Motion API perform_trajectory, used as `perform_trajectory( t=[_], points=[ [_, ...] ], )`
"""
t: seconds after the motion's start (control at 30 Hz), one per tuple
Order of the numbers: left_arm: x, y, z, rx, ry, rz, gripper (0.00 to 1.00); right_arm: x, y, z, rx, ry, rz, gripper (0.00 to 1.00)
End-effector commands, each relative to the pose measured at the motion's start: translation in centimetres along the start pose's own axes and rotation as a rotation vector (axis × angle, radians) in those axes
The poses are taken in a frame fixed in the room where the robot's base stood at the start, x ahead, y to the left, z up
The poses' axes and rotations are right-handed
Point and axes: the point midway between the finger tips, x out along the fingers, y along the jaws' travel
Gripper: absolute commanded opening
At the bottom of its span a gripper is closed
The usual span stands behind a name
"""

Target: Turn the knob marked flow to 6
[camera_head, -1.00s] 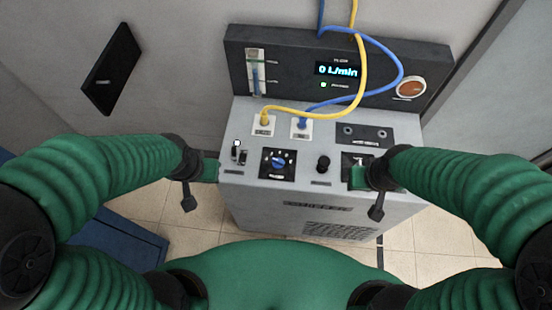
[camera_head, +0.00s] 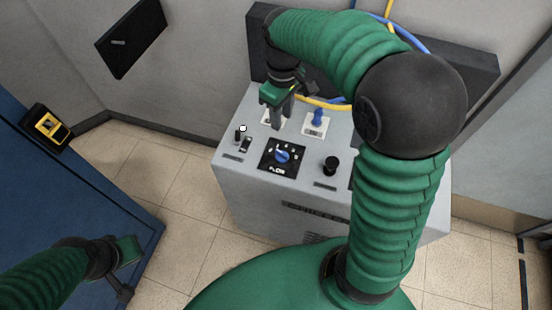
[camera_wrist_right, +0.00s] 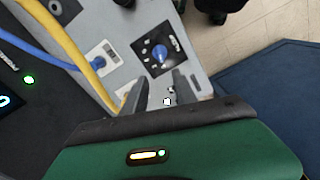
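The flow knob (camera_head: 282,156) is blue and sits on a black square dial plate with white marks, labelled FLOW, on top of the grey machine (camera_head: 230,185). In the right wrist view, the knob (camera_wrist_right: 159,53) shows just beyond the fingertips. My right gripper (camera_head: 278,122) hangs above the machine, behind the knob and apart from it. In the right wrist view, its two fingers (camera_wrist_right: 160,84) are spread with nothing between them. My left gripper (camera_head: 128,270) is at the lower left, away from the machine; its finger gap is not clear.
A black knob (camera_head: 331,166) stands right of the dial; small switches (camera_head: 242,140) stand left of it. Blue (camera_wrist_right: 45,50) and yellow (camera_wrist_right: 80,55) hoses rise from the ports behind. My right arm hides much of the display panel. A blue surface (camera_head: 60,190) is at left.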

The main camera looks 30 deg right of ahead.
Motion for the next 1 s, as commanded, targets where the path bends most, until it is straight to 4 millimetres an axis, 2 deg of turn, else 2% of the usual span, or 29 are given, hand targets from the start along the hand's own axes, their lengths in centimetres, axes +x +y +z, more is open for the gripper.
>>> perform_trajectory(
  t=[0.17, 0.5, 0.7, 0.83, 1.0],
  points=[
    [0.3, 0.0, 0.0, 0.0, 0.002, 0.0, 0.0, 2.0, 0.3, 0.3, -0.013, -0.008, -0.008, 0.34],
    [1.2, 0.0, 0.2, 0.0, 0.002, 0.0, 0.0, 11.0, 0.3, 0.3, -0.01, -0.009, -0.01, 0.34],
    [1.5, 0.0, 0.3, 0.0, 0.001, 0.0, 0.0, 15.1, 0.3, 0.3, -0.01, -0.006, -0.008, 0.34],
    [1.6, 0.0, 0.3, 0.0, 0.001, 0.0, 0.0, 16.2, 0.3, 0.3, -0.01, -0.005, -0.006, 0.34],
    [1.6, 0.0, 0.3, 0.0, 0.001, 0.0, 0.0, 16.4, 0.3, 0.3, -0.009, -0.003, -0.006, 0.34]
  ],
)
